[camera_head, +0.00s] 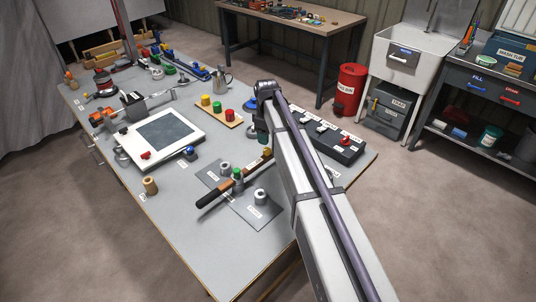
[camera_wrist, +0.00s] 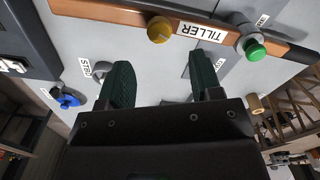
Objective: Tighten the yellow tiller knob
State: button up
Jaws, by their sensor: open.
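The yellow tiller knob (camera_wrist: 160,30) sits on the wooden tiller bar (camera_wrist: 118,13), beside its TILLER label (camera_wrist: 201,30), in the wrist view. In the head view the knob (camera_head: 267,153) is at the far end of the bar, close to my arm. A green knob (camera_wrist: 256,50) sits farther along the bar. My gripper (camera_wrist: 162,80) is open, with its two dark green fingers apart and nothing seen between them. The yellow knob lies beyond the fingertips, roughly in line with the gap. In the head view my arm partly hides the gripper (camera_head: 263,138).
Grey metal knobs stand on a dark mat (camera_head: 237,215) around the tiller. A blue knob (camera_head: 190,151), a white framed panel (camera_head: 160,135) and a tray of coloured knobs (camera_head: 217,110) are to the left. A black switch box (camera_head: 335,140) lies right of my arm.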

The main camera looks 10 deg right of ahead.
aim_at(267, 149)
notch_tip(267, 149, down, 7)
jog(key=b, duration=0.5)
jog(key=shift+f, duration=0.1)
jog(key=c, duration=0.9)
jog(key=shift+m, duration=0.3)
jog(key=m, duration=1.2)
jog(key=shift+m, duration=0.3)
